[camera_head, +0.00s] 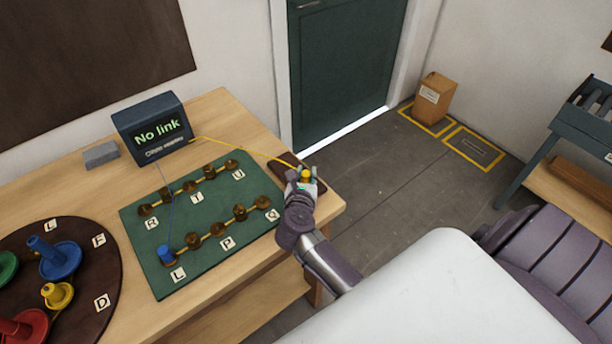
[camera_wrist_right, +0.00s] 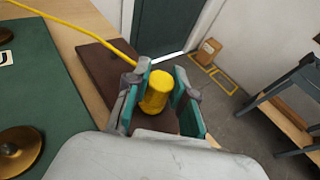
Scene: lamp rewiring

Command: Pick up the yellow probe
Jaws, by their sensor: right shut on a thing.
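The yellow probe (camera_head: 305,175) is a short yellow cylinder at the table's right end. A yellow cable (camera_head: 245,147) runs from it to the monitor (camera_head: 153,128), which reads "No link". My right gripper (camera_head: 304,185) is at the probe. In the right wrist view the yellow probe (camera_wrist_right: 156,92) sits between the two teal-padded fingers of my right gripper (camera_wrist_right: 158,98), which are shut on it. Behind and below it is a dark brown pad (camera_wrist_right: 103,75). I cannot tell whether the probe touches the pad. My left gripper is not in view.
A green board (camera_head: 200,222) with brass posts and letter labels lies left of the gripper. A blue probe (camera_head: 166,255) stands at its L post. A round brown tray (camera_head: 85,240) holds colored spools at the far left. A grey block (camera_head: 101,155) is beside the monitor.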

